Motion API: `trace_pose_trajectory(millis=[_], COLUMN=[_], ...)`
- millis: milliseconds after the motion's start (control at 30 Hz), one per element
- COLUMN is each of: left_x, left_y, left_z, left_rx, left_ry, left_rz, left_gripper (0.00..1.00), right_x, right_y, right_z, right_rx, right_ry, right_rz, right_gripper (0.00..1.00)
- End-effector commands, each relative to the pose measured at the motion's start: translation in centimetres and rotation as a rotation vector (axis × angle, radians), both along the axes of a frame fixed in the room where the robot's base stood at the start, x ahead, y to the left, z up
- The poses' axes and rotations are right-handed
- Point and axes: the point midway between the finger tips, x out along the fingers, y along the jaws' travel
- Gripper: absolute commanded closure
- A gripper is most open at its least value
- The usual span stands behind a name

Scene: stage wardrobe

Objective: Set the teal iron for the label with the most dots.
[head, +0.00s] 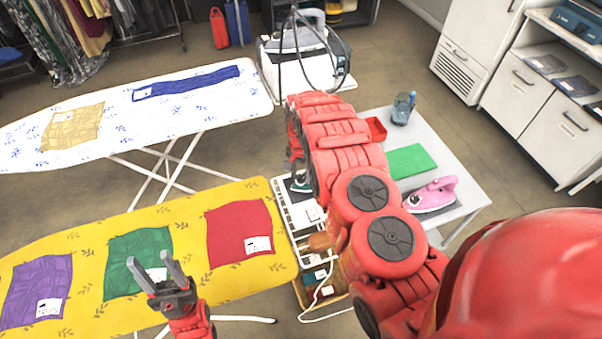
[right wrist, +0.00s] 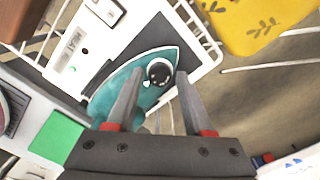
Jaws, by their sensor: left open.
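The teal iron (right wrist: 135,90) with a round black dial (right wrist: 158,74) lies on a dark pad on a white stand (right wrist: 60,50). In the head view the iron (head: 301,183) is partly hidden by my right arm. My right gripper (right wrist: 160,76) is open, its fingertips either side of the dial; contact cannot be told. My left gripper (head: 161,264) is open and empty over the yellow ironing board (head: 190,215). White labels sit on the purple (head: 48,307), green (head: 155,275) and red (head: 258,245) cloths; their dots are too small to count.
A white ironing board (head: 215,110) behind holds a tan cloth (head: 72,130) and a blue cloth (head: 190,82). A white cable hangs by the stand.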

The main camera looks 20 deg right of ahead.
Motion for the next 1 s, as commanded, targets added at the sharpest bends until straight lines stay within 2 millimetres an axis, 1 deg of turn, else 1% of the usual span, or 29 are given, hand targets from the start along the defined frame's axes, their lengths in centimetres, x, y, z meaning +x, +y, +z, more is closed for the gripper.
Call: trace_pose_trajectory(millis=[33, 167, 200, 267, 667, 867, 1000], left_x=[0.00, 0.01, 0.00, 0.00, 0.00, 0.00, 0.00], left_y=[0.00, 0.00, 0.00, 0.00, 0.00, 0.00, 0.00], left_z=[-0.01, -0.01, 0.00, 0.00, -0.20, -0.62, -0.96], left_rx=[0.000, 0.000, 0.000, 0.000, 0.000, 0.000, 0.000], left_ry=[0.000, 0.000, 0.000, 0.000, 0.000, 0.000, 0.000], left_rz=[0.000, 0.000, 0.000, 0.000, 0.000, 0.000, 0.000], left_gripper=[0.50, 0.50, 0.50, 0.50, 0.50, 0.50, 0.50], right_x=[0.00, 0.01, 0.00, 0.01, 0.03, 0.04, 0.02], right_y=[0.00, 0.00, 0.00, 0.01, 0.03, -0.01, 0.01], right_z=[0.00, 0.01, 0.01, 0.01, -0.03, -0.08, -0.10], right_rx=[0.000, 0.000, 0.000, 0.000, -0.001, -0.001, -0.001], right_ry=[0.000, 0.000, 0.000, 0.000, -0.001, -0.001, 0.000], right_rz=[0.000, 0.000, 0.000, 0.000, -0.037, -0.145, -0.259], right_gripper=[0.59, 0.82, 0.90, 1.00, 1.00, 1.00, 1.00])
